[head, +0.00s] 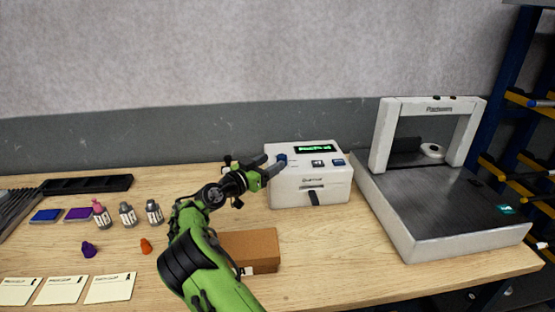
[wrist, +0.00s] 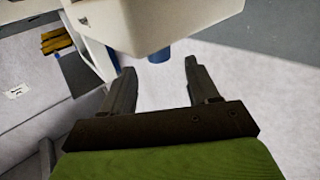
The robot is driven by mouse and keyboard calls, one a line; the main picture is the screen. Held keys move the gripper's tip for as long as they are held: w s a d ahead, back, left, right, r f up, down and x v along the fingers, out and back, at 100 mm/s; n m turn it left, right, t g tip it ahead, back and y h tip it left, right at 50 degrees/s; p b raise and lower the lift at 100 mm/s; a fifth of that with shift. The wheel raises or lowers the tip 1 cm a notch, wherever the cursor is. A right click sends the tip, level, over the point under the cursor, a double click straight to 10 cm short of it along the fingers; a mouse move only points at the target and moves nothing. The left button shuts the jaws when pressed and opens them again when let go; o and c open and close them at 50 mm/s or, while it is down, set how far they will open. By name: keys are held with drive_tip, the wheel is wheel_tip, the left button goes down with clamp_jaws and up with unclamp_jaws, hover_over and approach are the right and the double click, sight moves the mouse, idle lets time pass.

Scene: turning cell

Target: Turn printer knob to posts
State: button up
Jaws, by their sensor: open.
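The printer (head: 311,190) is a white box with a lit green display, standing on the wooden table right of the middle. Its blue knob (head: 281,158) is on the upper left of the printer, partly covered by my gripper in the head view. My gripper (head: 271,166) is open at the printer's left side. In the wrist view the blue knob (wrist: 158,52) lies just ahead of the gap between the two fingertips (wrist: 160,68), and I see no contact. The knob's pointer and any marks around it cannot be made out.
A brown cardboard box (head: 250,249) sits beneath my arm. A large white machine with a frame (head: 428,105) stands right of the printer. Bottles (head: 127,215), coloured pads, small figures and cards lie at the left. A grey wall is behind.

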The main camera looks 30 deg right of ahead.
drive_tip(key=v, duration=1.1)
drive_tip(key=shift+a, duration=0.2)
drive_tip(key=shift+s+d+r, duration=0.1)
drive_tip(key=s+d+r+n+g+y+p, duration=0.2)
drive_tip(key=s+d+r+n+y+p, duration=0.1)
drive_tip(key=s+y, duration=0.75)
drive_tip(key=s+a+r+n+t+y+p, duration=0.1)
drive_tip(key=s+a+n+y, duration=0.2)
drive_tip(key=s, duration=0.9)
drive_tip(key=s+a+r+n+t+y+p, duration=0.1)
drive_tip(key=s+a+n+y, duration=0.3)
drive_tip(key=s+a+n, duration=0.4)
drive_tip(key=s+a, duration=0.4)
drive_tip(key=s, duration=0.1)
drive_tip(key=shift+r+t, duration=0.3)
drive_tip(key=shift+r, duration=0.05)
drive_tip(key=shift+s+d, duration=0.1)
